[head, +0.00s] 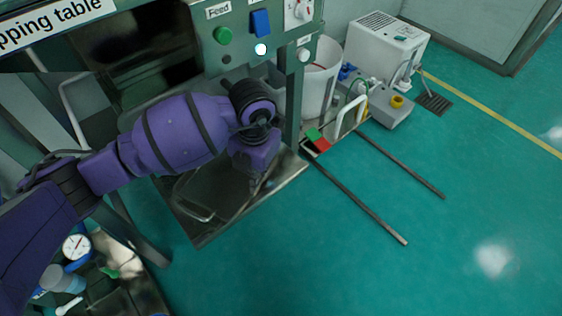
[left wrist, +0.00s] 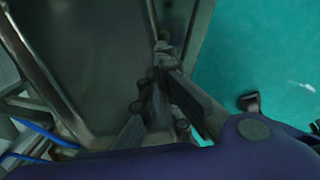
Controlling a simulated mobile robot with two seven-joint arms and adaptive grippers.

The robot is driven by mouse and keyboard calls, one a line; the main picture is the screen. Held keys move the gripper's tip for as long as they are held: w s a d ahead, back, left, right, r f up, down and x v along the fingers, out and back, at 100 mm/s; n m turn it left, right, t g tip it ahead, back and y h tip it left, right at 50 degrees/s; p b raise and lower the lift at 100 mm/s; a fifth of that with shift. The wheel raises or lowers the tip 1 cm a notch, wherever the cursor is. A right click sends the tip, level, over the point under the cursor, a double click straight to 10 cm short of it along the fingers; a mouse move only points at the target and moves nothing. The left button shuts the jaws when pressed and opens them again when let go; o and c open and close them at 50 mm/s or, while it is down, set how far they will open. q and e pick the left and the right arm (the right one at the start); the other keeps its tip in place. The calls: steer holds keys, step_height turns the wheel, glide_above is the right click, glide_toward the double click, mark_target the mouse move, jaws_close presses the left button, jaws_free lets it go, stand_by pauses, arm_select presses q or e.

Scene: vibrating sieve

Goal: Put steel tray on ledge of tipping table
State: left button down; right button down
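The steel tray (head: 230,215) is a shallow grey metal pan with a raised rim and a loop handle on its left side, low in front of the tipping table (head: 150,45). My left gripper (head: 257,187) points down at the tray's right part, partly hidden by its own wrist. In the left wrist view the fingers (left wrist: 160,65) come together at the tray's side wall (left wrist: 200,25) and look closed on it. The tray's back part is hidden under my purple arm. I cannot tell whether it rests on the ledge. My right gripper is not in view.
A control panel (head: 245,30) with a green button and blue switch stands just above my wrist. A green post (head: 294,95) is close right. A white bucket (head: 320,80) and a machine (head: 388,45) stand farther back. Two dark rails (head: 360,205) lie on the otherwise clear floor.

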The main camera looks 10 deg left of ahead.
arm_select(q)
steer(key=shift+w+a+f, duration=0.1)
steer(key=shift+a+f, duration=0.05)
steer(key=shift+f, duration=0.2)
steer(key=shift+r, duration=0.15)
steer(key=c, duration=2)
jaws_free()
steer(key=shift+f, duration=0.2)
steer(key=r+p, duration=0.1)
steer(key=r, duration=0.3)
steer(key=r+p, duration=0.1)
steer(key=r, duration=0.3)
steer(key=r+p, duration=0.2)
steer(key=r, duration=0.2)
steer(key=shift+d+r, duration=0.2)
steer(key=shift+d, duration=0.1)
